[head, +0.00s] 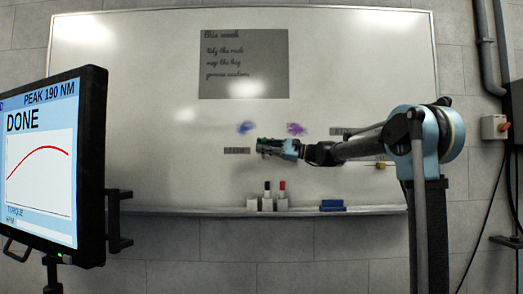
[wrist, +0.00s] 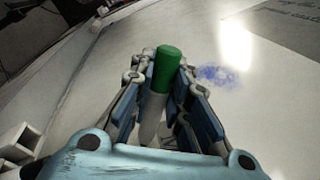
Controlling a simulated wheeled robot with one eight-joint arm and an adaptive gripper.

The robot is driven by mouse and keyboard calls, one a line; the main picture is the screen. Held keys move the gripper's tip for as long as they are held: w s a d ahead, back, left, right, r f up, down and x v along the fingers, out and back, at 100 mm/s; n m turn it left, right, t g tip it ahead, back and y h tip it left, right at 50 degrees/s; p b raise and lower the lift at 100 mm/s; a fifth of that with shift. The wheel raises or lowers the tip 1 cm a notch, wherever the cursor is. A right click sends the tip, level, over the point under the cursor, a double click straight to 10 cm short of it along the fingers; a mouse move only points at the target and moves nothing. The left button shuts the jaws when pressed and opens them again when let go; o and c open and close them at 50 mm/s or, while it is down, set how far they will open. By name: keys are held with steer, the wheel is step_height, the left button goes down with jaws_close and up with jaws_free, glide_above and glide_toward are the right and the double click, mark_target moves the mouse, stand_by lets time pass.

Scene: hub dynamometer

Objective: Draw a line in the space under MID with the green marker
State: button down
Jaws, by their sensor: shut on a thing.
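My gripper (head: 264,147) is in front of the whiteboard (head: 150,120), a little left of the board's middle. In the wrist view my gripper (wrist: 160,76) is shut on the green marker (wrist: 169,66). Its green end points away from my palm, and its white body runs down between the blue finger pads. Whether the marker touches the board cannot be told. A small dark label (head: 237,150) is just left of my gripper. Another label (head: 340,131) is to the right, partly behind my arm. Their words are too small to read. I see no green line.
Blue (head: 245,127) and purple (head: 296,129) smudges mark the board under a grey notice (head: 244,65). The ledge (head: 375,210) holds a black-topped marker (head: 267,190), a red-topped marker (head: 282,188) and a blue eraser (head: 332,205). A monitor (head: 40,170) reading DONE stands at left.

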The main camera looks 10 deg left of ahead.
steer(key=shift+w+d, duration=0.1)
steer(key=shift+d, duration=0.2)
steer(key=shift+w+d, duration=0.15)
steer(key=shift+d, duration=0.35)
steer(key=shift+d, duration=0.1)
steer(key=shift+w+d, duration=0.1)
steer(key=shift+d, duration=0.55)
steer(key=shift+d, duration=0.1)
steer(key=shift+w+d, duration=0.2)
steer(key=shift+d, duration=0.3)
steer(key=shift+d, duration=0.1)
stand_by(0.3)
steer(key=shift+w+d, duration=0.1)
steer(key=shift+d, duration=0.5)
steer(key=shift+d, duration=0.15)
